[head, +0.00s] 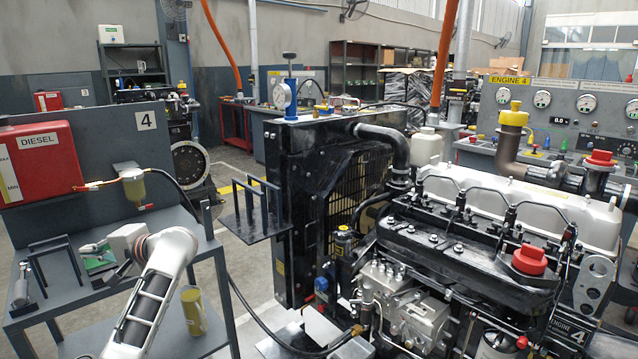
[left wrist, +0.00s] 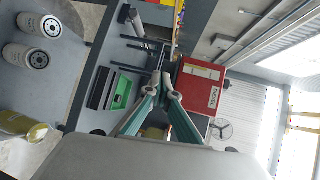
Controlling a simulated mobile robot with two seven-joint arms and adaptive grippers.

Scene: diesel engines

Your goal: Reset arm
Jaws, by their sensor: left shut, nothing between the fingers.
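My left arm (head: 150,290) comes in from the bottom left of the head view, with its white wrist bent over the grey workbench. My left gripper (head: 90,248) points left above the bench, towards the side of the red diesel tank. In the left wrist view its two teal fingers (left wrist: 164,86) come together at the tips, shut and empty. The view is turned on its side. My right gripper is not in view.
A black stand (head: 52,262) and a yellow-green cup (head: 193,311) are near my arm. The large engine (head: 460,250) and radiator fill the right side. White filters (left wrist: 25,57) show in the left wrist view.

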